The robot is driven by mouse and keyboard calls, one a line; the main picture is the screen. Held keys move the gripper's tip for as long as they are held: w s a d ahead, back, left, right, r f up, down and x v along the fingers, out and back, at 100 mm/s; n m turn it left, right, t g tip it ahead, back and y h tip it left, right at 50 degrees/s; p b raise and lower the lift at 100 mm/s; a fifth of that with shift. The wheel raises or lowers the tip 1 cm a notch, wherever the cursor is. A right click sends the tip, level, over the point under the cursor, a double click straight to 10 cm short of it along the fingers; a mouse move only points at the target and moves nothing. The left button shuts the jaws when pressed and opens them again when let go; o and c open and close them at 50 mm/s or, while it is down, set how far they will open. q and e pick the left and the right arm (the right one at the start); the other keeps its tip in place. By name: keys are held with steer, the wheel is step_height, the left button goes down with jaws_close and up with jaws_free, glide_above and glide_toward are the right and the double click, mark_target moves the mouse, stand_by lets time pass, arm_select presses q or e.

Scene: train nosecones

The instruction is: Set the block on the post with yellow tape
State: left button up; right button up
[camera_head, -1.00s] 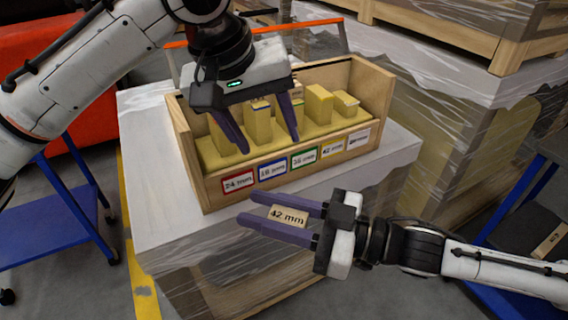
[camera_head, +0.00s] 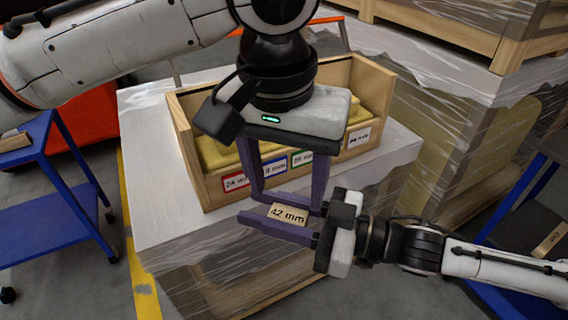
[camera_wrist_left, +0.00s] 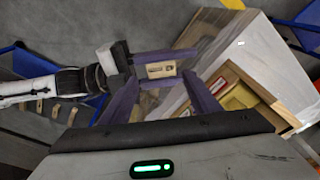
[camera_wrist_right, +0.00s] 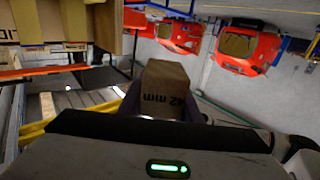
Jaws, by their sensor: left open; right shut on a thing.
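A small wooden block (camera_head: 288,214) marked "42 mm" is held in my right gripper (camera_head: 246,208), in front of the wooden crate (camera_head: 208,192). It also shows in the left wrist view (camera_wrist_left: 160,69) and the right wrist view (camera_wrist_right: 163,82). My left gripper (camera_head: 287,202) is open, its fingers pointing down toward the block. In the left wrist view its fingers lie either side of the block; I cannot tell whether they touch it. The yellow-taped post and its label are hidden behind my left gripper in the head view.
The crate stands on a wrapped pallet load (camera_head: 150,215) with a pale top. Red, blue and green framed labels show on its front, partly covered. Blue carts (camera_head: 60,225) stand at the left and right. Another wrapped load (camera_head: 455,130) stands behind right.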

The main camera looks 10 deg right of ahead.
mark_target(289, 216)
arm_select(q)
steer(key=f, duration=0.5)
steer(key=w+f, duration=0.1)
steer(key=f, duration=0.2)
steer(key=shift+w+d+f, duration=0.1)
steer(key=shift+d+f, duration=0.15)
steer(key=shift+d, duration=0.05)
steer(key=c, duration=0.8)
arm_select(e)
steer(key=o, duration=1.2)
steer(key=shift+o, duration=0.2)
